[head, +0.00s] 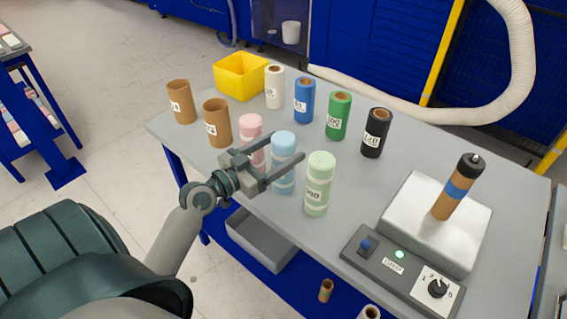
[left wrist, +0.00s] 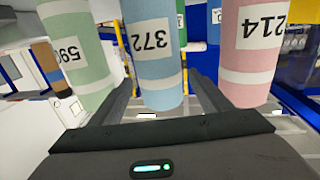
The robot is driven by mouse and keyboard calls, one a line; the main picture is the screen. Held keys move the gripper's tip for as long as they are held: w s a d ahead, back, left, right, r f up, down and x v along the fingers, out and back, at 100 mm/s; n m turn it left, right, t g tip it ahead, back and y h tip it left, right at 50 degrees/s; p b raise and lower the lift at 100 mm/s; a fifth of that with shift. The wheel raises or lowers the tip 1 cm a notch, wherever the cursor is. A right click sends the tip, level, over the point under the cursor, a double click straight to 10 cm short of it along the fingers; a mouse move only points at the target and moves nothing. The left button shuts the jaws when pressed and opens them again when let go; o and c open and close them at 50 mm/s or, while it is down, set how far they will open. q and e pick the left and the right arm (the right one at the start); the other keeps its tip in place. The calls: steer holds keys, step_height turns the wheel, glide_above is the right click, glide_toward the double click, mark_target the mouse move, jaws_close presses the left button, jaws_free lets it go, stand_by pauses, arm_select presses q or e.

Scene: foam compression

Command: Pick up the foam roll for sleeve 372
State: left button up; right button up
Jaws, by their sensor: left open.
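The light-blue foam roll (head: 284,144) stands upright on the grey table, in the row between the pink roll (head: 250,125) and the pale green roll (head: 320,170). In the left wrist view the blue roll (left wrist: 152,50) carries a label reading 372, upside down. The pink one there reads 214 and the green one seems to read 590. My left gripper (head: 288,147) is open, with one finger on each side of the blue roll. The fingers reach between it and its neighbours; contact cannot be told. My right gripper is not in view.
Brown tubes (head: 217,122), a yellow bin (head: 241,76) and a row of white, blue, green and black rolls (head: 376,133) stand behind. A white block with a brown post (head: 450,200) and a control box (head: 400,275) are at right. A grey tray (head: 262,240) is below.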

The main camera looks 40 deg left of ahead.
mark_target(295, 140)
arm_select(q)
steer(key=shift+w, duration=0.1)
steer(key=shift+w+d+r+p, duration=0.1)
steer(key=shift+w+r+p, duration=0.15)
steer(key=shift+w+p, duration=0.35)
steer(key=p+x, duration=0.2)
steer(key=x, duration=0.1)
steer(key=shift+w+d+f, duration=0.1)
steer(key=shift+w+f, duration=0.1)
steer(key=shift+w, duration=0.25)
steer(key=c, duration=1.4)
steer(key=shift+r, duration=0.1)
